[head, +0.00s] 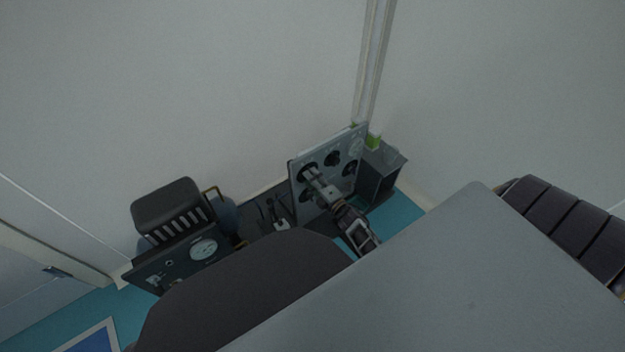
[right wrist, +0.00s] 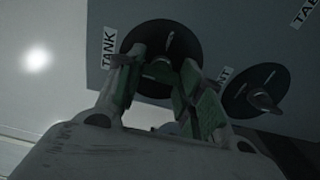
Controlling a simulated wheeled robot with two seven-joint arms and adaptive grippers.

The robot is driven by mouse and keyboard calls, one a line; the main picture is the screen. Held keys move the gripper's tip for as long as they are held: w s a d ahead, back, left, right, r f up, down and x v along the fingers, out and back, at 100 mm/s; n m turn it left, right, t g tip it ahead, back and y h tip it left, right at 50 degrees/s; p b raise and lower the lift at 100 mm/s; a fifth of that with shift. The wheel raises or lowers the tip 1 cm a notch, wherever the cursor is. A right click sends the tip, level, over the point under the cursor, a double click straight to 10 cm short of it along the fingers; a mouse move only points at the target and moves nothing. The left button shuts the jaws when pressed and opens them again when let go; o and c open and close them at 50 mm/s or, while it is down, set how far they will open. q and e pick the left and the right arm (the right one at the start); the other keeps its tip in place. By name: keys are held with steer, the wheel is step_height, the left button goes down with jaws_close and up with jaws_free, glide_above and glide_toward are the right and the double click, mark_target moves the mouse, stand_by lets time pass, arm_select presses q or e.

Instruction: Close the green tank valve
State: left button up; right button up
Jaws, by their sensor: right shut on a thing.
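A grey valve panel (head: 298,190) with several dark round knobs stands near the room corner in the head view. My right gripper (head: 319,184) reaches its upper left knob (head: 306,171). In the right wrist view, a dark round valve knob (right wrist: 184,42) sits beside a white label reading TANK (right wrist: 108,47). My right gripper (right wrist: 157,73) is shut on this knob's raised grip, with green pads on its fingers. The fingers hide part of the knob, and no green shows on its face. My left gripper is not in view.
Another dark knob (right wrist: 262,93) with a partly hidden label lies right of the TANK knob. In the head view, a dark machine with a round gauge (head: 203,249) stands left of the panel. A grey open box (head: 383,172) stands right of it. Walls close in behind.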

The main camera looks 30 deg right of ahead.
steer(key=o, duration=1)
steer(key=shift+s+d, duration=0.15)
steer(key=shift+s, duration=1.85)
steer(key=shift+s+d, duration=0.15)
steer(key=shift+s, duration=1.85)
steer(key=shift+s+d, duration=0.15)
steer(key=shift+s, duration=1.85)
